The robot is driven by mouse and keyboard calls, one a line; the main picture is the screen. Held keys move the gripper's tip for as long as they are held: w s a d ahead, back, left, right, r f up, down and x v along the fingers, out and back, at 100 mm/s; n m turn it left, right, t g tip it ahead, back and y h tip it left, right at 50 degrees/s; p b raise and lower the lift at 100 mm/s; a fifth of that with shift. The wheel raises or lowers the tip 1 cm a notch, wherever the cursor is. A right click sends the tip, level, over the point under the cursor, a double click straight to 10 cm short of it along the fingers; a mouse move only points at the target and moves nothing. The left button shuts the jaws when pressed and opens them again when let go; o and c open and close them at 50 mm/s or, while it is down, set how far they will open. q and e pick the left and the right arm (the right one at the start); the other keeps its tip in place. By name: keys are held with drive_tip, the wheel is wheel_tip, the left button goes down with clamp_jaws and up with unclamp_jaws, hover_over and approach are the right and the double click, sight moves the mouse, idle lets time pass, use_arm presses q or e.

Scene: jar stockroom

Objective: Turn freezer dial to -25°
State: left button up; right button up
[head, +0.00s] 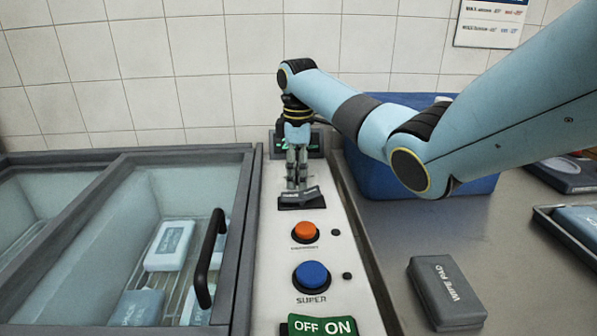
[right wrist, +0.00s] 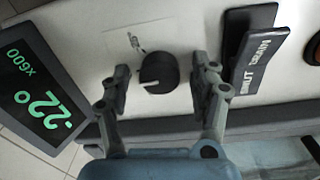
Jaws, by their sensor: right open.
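The freezer dial (right wrist: 158,73) is a round black knob with a pale notch on the white panel. In the right wrist view it sits between the two fingers of my right gripper (right wrist: 163,78), which is open with gaps at both sides of the knob. In the head view the right gripper (head: 297,184) points down at the panel and hides the dial. The display (right wrist: 41,97) reads -22° and x600 in green; in the head view it (head: 316,143) is partly behind the gripper. My left gripper is in neither view.
A black shut/drain lever (right wrist: 250,50) is close to the dial. An orange button (head: 305,232), a blue SUPER button (head: 312,275) and a green OFF/ON switch (head: 322,326) line the panel. A glass-lidded freezer (head: 130,160) is left; a wipe pad (head: 446,292) lies right.

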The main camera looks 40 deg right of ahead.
drive_tip(key=shift+c, duration=0.4)
drive_tip(key=c, duration=1.1)
drive_tip(key=shift+r+m+p, duration=0.15)
drive_tip(key=shift+m+p, duration=0.15)
drive_tip(key=shift+p, duration=0.3)
drive_tip(key=m+p, duration=0.4)
drive_tip(key=p, duration=0.1)
drive_tip(key=shift+r+m+p, duration=0.15)
drive_tip(key=shift+m+p, duration=0.15)
drive_tip(key=m+p, duration=0.2)
drive_tip(key=m, duration=0.1)
drive_tip(key=shift+m, duration=0.3)
drive_tip(key=shift+f+m+p, duration=0.25)
drive_tip(key=shift+m+p, duration=0.4)
drive_tip(key=shift+m, duration=0.85)
drive_tip(key=o, duration=1.2)
